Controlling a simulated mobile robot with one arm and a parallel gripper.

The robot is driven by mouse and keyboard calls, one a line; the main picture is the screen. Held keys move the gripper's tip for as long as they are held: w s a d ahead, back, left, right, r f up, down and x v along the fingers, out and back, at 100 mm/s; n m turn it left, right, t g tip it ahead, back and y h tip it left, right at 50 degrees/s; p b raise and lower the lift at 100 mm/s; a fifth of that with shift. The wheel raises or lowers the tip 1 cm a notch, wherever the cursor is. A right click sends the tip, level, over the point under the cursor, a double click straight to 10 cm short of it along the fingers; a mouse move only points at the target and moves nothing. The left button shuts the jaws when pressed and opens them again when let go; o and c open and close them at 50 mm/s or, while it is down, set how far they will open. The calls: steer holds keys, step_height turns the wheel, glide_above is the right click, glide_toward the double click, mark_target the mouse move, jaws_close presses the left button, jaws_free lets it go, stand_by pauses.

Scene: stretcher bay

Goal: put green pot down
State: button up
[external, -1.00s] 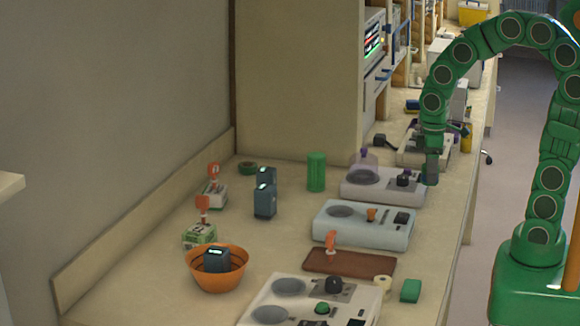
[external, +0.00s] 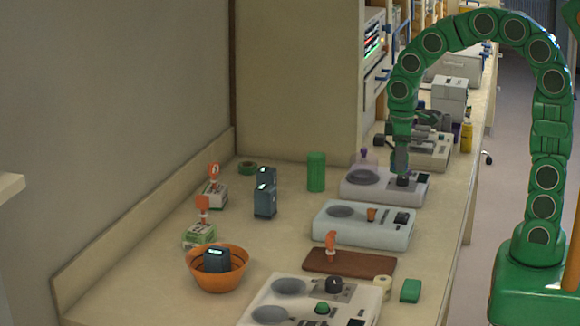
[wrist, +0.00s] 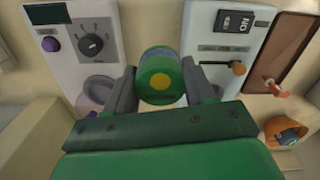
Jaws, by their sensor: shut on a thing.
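My gripper (external: 400,168) hangs down over the right end of a pale lilac device. In the wrist view, my gripper (wrist: 158,90) has its two dark fingers on either side of a round green pot (wrist: 160,78) with a yellow dot on its face, and is shut on it. The pot appears over the gap between two pale devices. In the external view I cannot make the pot out at the fingertips. I cannot tell its height above the bench.
The lilac device (external: 365,187) and pale blue device (external: 340,232) stand near the front edge. The orange bowl (external: 217,278) is nearer the camera. Bare bench (external: 290,205) lies left of the devices.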

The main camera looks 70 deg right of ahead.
steer(key=w+f, duration=0.3)
steer(key=w, duration=0.5)
steer(key=w+d+f, duration=0.1)
steer(key=w+f, duration=0.2)
steer(key=w, duration=0.6)
steer(key=w+f, duration=0.3)
steer(key=w, duration=0.5)
steer(key=shift+w+d+f, duration=0.25)
steer(key=shift+w+d, duration=0.1)
steer(key=shift+d, duration=0.05)
steer(key=shift+w+d+f, duration=0.1)
steer(key=shift+w+f, duration=0.55)
steer(key=shift+f, duration=1.6)
steer(key=shift+f, duration=0.1)
steer(key=o, duration=1)
steer(key=shift+o, duration=0.2)
